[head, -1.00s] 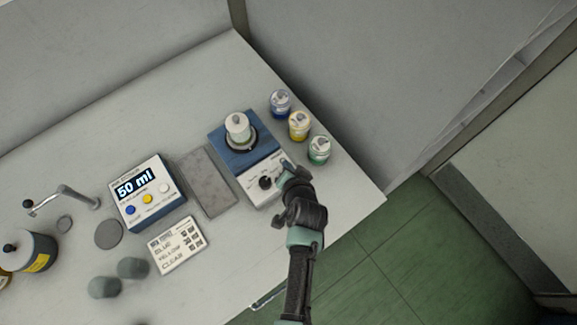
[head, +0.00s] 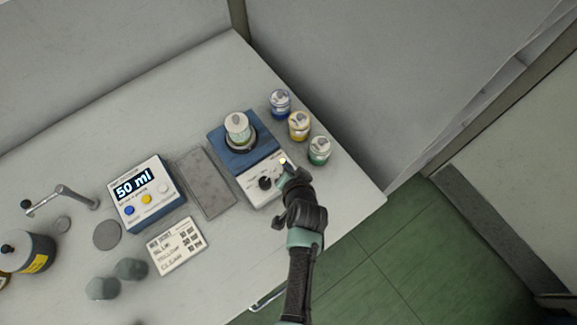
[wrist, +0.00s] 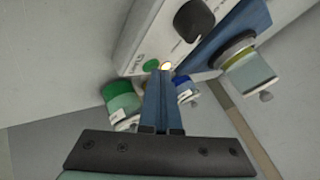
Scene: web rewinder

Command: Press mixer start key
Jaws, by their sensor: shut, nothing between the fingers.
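The mixer (head: 262,182) is a blue and white device with a black knob (head: 265,183) on its front panel and a capped jar (head: 237,127) on top. In the wrist view a green key (wrist: 151,66) shows on its white panel, beside a small glowing lamp (wrist: 167,66). The lamp also glows in the head view (head: 283,160). My gripper (head: 287,171) is shut and empty at the panel's right end. In the wrist view its fingertips (wrist: 159,73) are close to the green key and lamp; I cannot tell whether they touch.
Lidded jars with blue (head: 280,103), yellow (head: 299,125) and green (head: 319,150) stand right of the mixer. A grey pad (head: 206,184) and a dispenser reading 50 ml (head: 147,194) lie to its left. A label card (head: 176,246) lies in front.

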